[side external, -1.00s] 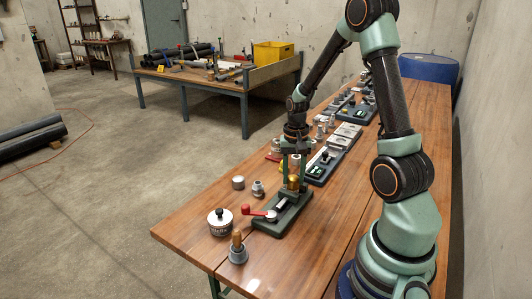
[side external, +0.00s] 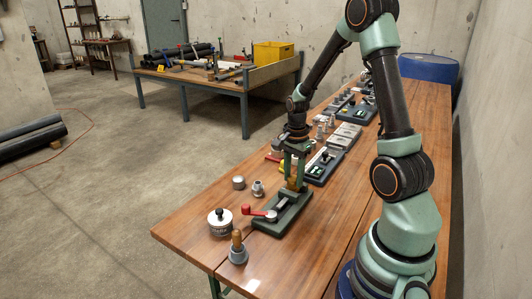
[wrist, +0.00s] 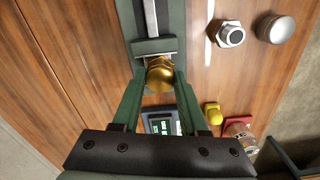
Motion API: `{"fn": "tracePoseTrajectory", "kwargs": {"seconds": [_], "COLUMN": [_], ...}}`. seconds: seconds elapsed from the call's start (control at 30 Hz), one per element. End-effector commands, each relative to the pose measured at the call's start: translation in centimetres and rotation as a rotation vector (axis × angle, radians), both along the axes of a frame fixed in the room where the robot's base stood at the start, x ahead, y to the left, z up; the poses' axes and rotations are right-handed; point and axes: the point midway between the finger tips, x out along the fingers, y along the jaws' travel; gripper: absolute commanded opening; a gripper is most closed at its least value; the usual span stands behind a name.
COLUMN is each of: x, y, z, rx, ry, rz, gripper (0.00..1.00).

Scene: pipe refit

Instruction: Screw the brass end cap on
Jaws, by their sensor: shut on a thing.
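The brass end cap (wrist: 159,74) shows in the wrist view between my two green fingers, against the grey jaw of a green vise-like fixture (wrist: 155,47). My gripper (wrist: 158,88) is shut on it. In the side view my gripper (side external: 294,180) points down at the far end of the fixture (side external: 284,216). Only a little of the brass cap (side external: 292,186) shows there between the fingers. The fixture has a red handle (side external: 258,212) on its left. The pipe thread and how far the cap sits on it are hidden.
Left of the fixture stand a round tin (side external: 220,222), a pot with a wooden-handled tool (side external: 238,250), a steel cap (side external: 238,182) and a hex fitting (side external: 257,188). A dark gauge block (side external: 322,166) stands close behind my gripper. The table's right front is clear.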

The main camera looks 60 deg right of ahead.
Motion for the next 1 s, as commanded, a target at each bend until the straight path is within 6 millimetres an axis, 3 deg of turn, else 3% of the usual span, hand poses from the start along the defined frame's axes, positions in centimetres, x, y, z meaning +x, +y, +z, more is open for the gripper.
{"fn": "tracePoseTrajectory", "kwargs": {"seconds": [0.13,0.47,0.8,1.0], "x": [-0.04,-0.05,-0.05,-0.06], "y": [-0.02,0.01,0.03,0.03], "z": [-0.04,-0.05,-0.08,-0.09], "rx": [0.0,0.0,0.001,0.001], "ry": [0.001,0.001,0.002,0.002], "rz": [-0.095,-0.125,-0.52,-0.627], "gripper": [0.0,0.0,0.0,0.0]}}
